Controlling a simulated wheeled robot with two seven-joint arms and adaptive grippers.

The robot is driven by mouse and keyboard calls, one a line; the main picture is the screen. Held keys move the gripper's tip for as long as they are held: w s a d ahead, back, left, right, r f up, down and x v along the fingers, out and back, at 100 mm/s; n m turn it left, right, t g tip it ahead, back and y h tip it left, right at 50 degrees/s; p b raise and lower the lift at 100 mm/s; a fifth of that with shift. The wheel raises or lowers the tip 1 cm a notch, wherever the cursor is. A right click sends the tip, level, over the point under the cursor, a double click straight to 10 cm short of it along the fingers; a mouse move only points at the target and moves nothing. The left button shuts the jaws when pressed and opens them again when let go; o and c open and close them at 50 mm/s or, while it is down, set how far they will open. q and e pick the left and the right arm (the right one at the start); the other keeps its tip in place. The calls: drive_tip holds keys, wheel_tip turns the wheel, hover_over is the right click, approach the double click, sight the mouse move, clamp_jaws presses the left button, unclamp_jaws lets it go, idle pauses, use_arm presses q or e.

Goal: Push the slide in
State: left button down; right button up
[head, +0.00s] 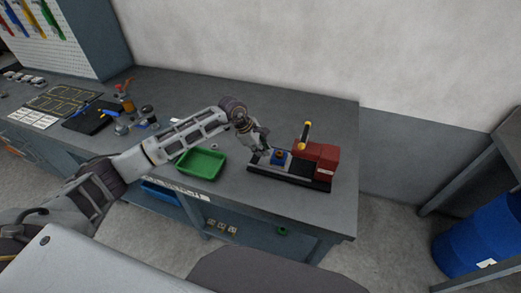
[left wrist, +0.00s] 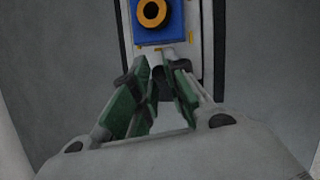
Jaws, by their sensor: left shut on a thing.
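The machine has a black base (head: 310,183), a red body (head: 318,158) and an upright lever with a yellow tip (head: 304,133). Its pale slide (left wrist: 180,45) carries a blue block (head: 275,159) with an orange-copper ring (left wrist: 152,13) on top. My left gripper (head: 260,147) is at the slide's left end, on the side away from the red body. In the left wrist view its green-padded fingers (left wrist: 158,88) are closed around a dark handle (left wrist: 163,75) at the slide's end. The fingers partly hide the handle. My right gripper is not in view.
A green tray (head: 201,163) stands on the workbench (head: 240,195), left of the machine and close to my left arm. Tools and a dark mat (head: 92,120) lie farther left. The bench's right edge is just beyond the machine. A blue barrel (head: 475,240) stands at right.

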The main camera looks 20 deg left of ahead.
sight(282, 154)
use_arm(q)
drive_tip(key=shift+d, duration=0.65)
drive_tip(key=shift+d+b, duration=0.35)
drive_tip(key=d+b, duration=0.2)
drive_tip(key=d, duration=0.3)
drive_tip(key=shift+s+d, duration=0.15)
drive_tip(key=shift+d, duration=0.45)
drive_tip(key=c, duration=1.9)
unclamp_jaws()
drive_tip(key=o, duration=0.5)
drive_tip(key=shift+d, duration=0.15)
drive_tip(key=shift+o, duration=0.2)
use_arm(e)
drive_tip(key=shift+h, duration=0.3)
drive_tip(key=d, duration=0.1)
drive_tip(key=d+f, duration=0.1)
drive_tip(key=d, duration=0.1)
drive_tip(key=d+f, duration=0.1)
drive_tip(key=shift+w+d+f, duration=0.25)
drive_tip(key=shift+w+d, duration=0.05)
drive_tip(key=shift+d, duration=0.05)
